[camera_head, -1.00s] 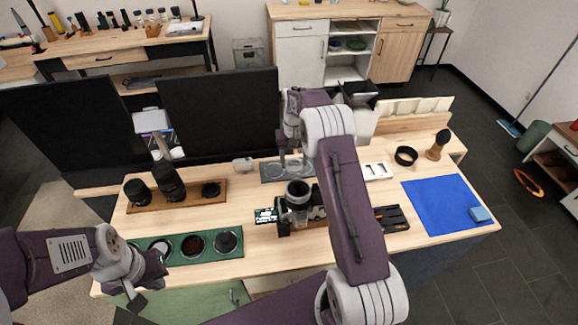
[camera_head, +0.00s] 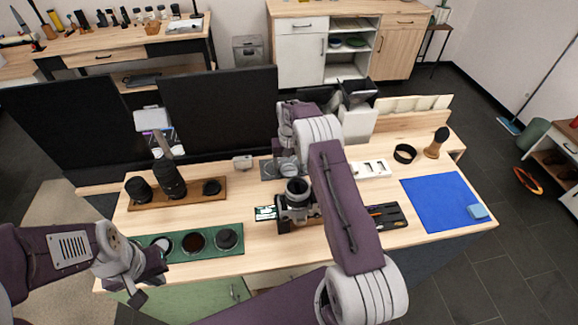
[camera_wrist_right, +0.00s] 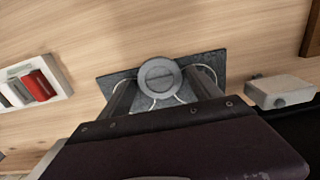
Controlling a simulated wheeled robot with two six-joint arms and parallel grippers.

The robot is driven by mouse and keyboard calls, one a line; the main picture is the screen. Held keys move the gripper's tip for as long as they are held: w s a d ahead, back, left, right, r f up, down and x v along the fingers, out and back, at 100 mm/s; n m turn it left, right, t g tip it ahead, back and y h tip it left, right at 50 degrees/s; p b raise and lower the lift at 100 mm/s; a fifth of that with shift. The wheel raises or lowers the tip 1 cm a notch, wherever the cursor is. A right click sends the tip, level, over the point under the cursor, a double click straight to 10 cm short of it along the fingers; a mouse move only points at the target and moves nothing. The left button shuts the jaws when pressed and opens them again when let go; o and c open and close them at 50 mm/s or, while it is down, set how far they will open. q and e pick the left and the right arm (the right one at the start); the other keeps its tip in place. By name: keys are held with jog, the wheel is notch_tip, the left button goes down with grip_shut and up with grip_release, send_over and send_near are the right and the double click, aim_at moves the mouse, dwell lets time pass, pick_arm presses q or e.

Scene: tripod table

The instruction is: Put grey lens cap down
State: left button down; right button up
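The grey lens cap (camera_wrist_right: 159,76) is round, with a bar across its face. It sits between the fingertips of my right gripper (camera_wrist_right: 160,80) in the right wrist view, and the gripper appears shut on it. Behind the cap is a dark grey plate (camera_wrist_right: 108,84) with pale ring outlines. The cap overlaps the plate's edge, so it seems to be a little above it; the exact gap is unclear. In the head view the cap (camera_head: 288,169) shows small below my right arm, over the plate (camera_head: 267,171). My left gripper (camera_head: 148,290) is at the lower left, empty; its fingers are unclear.
A camera (camera_head: 297,203) stands in front of the plate. A green holder (camera_head: 215,252) with round pieces and a wooden lens tray (camera_head: 200,200) are left. A white tray (camera_head: 371,169) and blue cloth (camera_head: 440,200) are right. A small grey box (camera_wrist_right: 280,90) is close to the plate.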

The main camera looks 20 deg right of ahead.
aim_at(289, 169)
jog(key=shift+r, duration=0.25)
notch_tip(289, 169, up, 12)
dwell(0.4)
jog(key=shift+f, duration=0.1)
